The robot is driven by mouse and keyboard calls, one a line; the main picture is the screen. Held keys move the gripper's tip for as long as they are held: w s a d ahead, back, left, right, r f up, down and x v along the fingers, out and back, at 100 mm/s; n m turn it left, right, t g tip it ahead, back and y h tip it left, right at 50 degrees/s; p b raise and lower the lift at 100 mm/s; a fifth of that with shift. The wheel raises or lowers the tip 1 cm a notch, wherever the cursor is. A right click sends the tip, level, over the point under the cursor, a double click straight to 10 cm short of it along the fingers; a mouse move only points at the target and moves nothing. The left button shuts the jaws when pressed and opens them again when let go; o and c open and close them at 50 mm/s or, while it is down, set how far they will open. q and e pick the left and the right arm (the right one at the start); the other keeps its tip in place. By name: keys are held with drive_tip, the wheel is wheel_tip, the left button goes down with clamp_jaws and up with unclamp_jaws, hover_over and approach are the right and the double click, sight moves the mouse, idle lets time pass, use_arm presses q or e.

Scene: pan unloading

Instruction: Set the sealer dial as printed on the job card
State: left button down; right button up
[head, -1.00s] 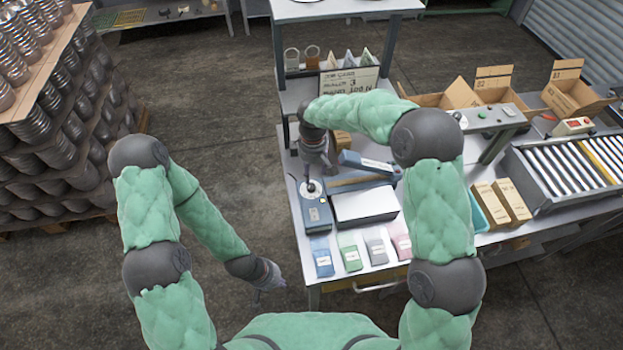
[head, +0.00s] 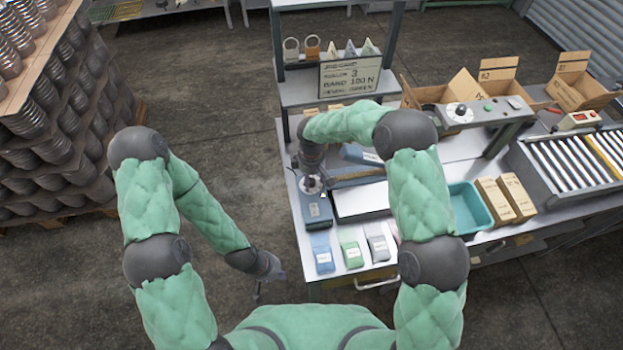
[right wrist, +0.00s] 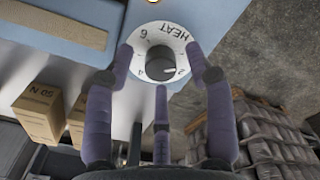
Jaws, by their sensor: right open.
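The job card (head: 350,76) stands on the shelf in the head view; its sealer line reads 3. The blue sealer (head: 316,213) has a round white dial (head: 312,187) at its far end. In the right wrist view the dial (right wrist: 150,35) shows HEAT and the numerals 6, 4 and 2, with a black knob (right wrist: 161,60) in its middle. My right gripper (head: 312,172) is over the dial. Its open fingers (right wrist: 160,58) stand around the knob, apart from it.
Several coloured packets (head: 350,252) lie along the table's front edge. A teal bin (head: 470,207) and brown boxes (head: 505,200) are to the right, beyond my right arm. A roller conveyor (head: 570,160) is at far right. Stacked cans (head: 60,120) stand on the left.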

drive_tip(key=shift+f, duration=0.45)
clamp_jaws()
